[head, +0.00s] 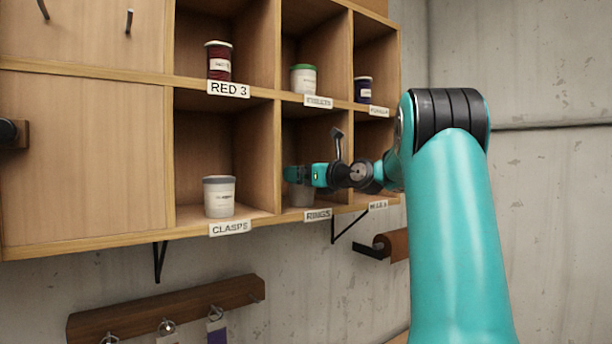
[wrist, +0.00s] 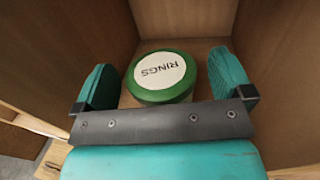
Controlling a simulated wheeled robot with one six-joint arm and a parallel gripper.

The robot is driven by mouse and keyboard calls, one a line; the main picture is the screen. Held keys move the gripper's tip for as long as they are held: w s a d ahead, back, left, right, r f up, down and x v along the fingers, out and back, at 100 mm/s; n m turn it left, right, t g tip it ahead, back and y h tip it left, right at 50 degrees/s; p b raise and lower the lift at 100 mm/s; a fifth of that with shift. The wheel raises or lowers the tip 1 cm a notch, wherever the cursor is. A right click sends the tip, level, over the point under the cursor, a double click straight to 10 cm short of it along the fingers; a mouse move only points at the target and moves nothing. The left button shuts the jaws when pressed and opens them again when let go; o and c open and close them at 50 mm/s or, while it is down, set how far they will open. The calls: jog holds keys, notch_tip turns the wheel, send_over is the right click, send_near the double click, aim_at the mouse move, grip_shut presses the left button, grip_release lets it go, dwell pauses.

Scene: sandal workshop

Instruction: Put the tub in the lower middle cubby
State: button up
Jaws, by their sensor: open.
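A tub with a green lid and a round white label reading RINGS (wrist: 161,76) stands on the floor of a wooden cubby in the wrist view. My gripper (head: 294,174) reaches into this cubby from the right. It is open, with one teal finger on each side of the tub. In the wrist view a gap shows between each finger (wrist: 164,82) and the lid.
A grey-lidded tub (head: 219,196) stands in the lower left cubby, labelled CLASPS. The upper cubbies hold a red spool (head: 219,61), another green-lidded tub (head: 303,79) and a dark blue spool (head: 362,90). Cubby walls are close around my gripper. A hook rail (head: 165,308) hangs below.

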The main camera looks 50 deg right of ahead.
jog(key=s+b, duration=0.6)
jog(key=s, duration=0.6)
jog(key=shift+a+r, duration=0.15)
jog(key=shift+a, duration=0.1)
